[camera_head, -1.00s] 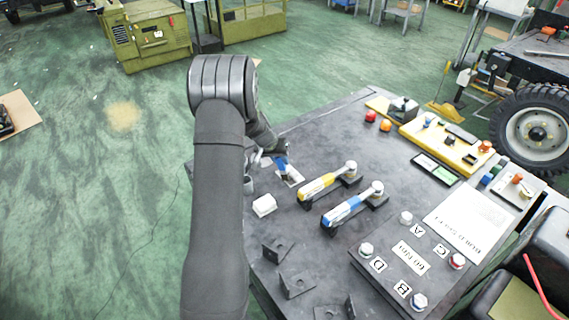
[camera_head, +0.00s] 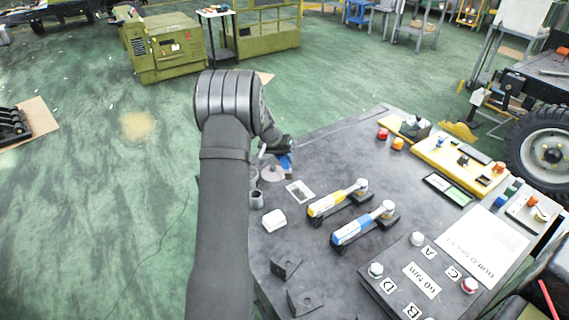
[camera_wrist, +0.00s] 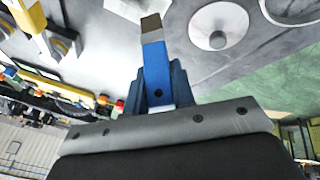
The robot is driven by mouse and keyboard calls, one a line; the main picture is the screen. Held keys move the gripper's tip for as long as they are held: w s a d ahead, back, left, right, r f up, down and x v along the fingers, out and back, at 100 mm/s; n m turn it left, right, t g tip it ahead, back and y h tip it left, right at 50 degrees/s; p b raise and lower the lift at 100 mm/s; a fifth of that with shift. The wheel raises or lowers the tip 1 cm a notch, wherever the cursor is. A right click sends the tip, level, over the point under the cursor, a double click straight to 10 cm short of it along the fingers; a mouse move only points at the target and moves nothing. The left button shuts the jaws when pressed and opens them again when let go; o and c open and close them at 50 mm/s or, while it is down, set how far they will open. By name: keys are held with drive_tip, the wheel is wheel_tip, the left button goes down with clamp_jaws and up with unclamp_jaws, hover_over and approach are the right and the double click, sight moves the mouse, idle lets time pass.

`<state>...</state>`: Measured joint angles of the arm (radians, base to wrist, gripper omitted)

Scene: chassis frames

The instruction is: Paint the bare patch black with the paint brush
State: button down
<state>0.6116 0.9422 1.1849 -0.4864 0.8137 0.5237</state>
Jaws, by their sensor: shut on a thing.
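My gripper (camera_wrist: 160,88) is shut on the paint brush (camera_wrist: 157,68), which has a blue handle and a brownish-grey tip. In the head view the blue of the brush (camera_head: 286,162) shows below my wrist, above the far left part of the bench. A pale round dish (camera_head: 272,174) lies just below and left of it; it also shows in the wrist view (camera_wrist: 218,25) with a small dark spot, right of the brush tip. The white-edged plate with a greyish patch (camera_head: 300,192) lies nearer. I cannot tell how much of the patch is black.
A dark cup (camera_head: 257,199) and a white block (camera_head: 274,220) stand near the bench's left edge. Yellow (camera_head: 336,198) and blue (camera_head: 362,222) handled tools rest on stands to the right. Black brackets (camera_head: 286,266) lie in front.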

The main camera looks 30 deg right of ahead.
drive_tip(key=shift+r, duration=1.5)
drive_tip(key=a+f+n+t, duration=0.1)
drive_tip(key=a+n, duration=0.3)
drive_tip(key=a, duration=1.9)
drive_tip(key=a+f+n+t+y, duration=0.1)
drive_tip(key=a+n, duration=0.4)
drive_tip(key=a, duration=1.7)
drive_tip(key=shift+w+a+f+t+y, duration=0.35)
drive_tip(key=shift+f+t, duration=0.25)
drive_tip(key=shift+t, duration=0.2)
